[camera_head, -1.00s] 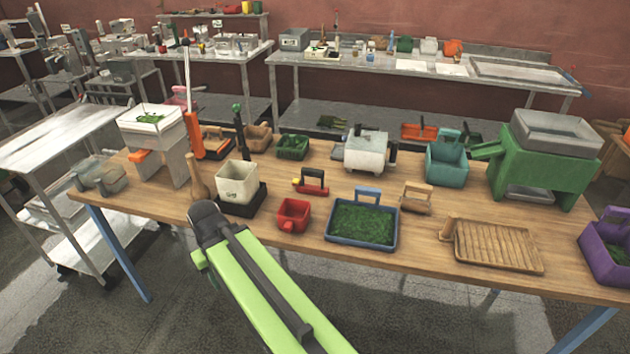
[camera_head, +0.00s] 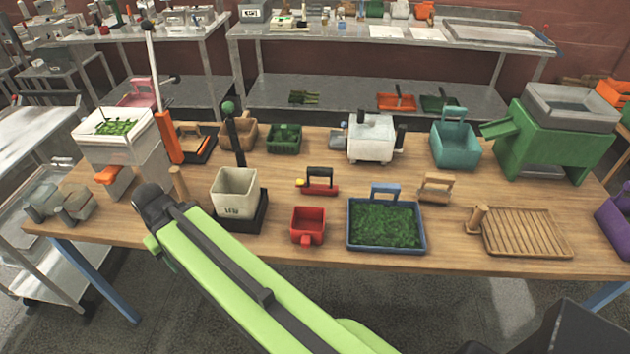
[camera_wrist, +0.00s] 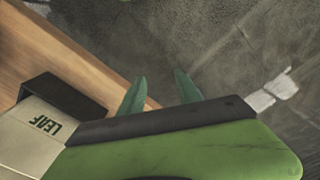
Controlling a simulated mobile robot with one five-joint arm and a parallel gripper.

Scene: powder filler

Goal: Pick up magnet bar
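A red bar with a black arched handle and a yellow end (camera_head: 318,187) lies in the middle of the wooden table; it looks like the magnet bar. It stands behind a small red scoop-like box (camera_head: 308,226) and to the right of a cream bin. My green arm reaches in from below at the left front of the table, its end well left of the bar. In the wrist view my gripper (camera_wrist: 160,93) shows two green fingertips spread apart with nothing between them, beside the table's edge and over the floor. The bar is not visible in the wrist view.
The cream bin (camera_head: 235,191) on a black base stands close to my arm and also shows in the wrist view (camera_wrist: 32,138). A blue tray of green leaves (camera_head: 353,243) is right of the red box. A ribbed wooden tray (camera_head: 525,232) lies at the right.

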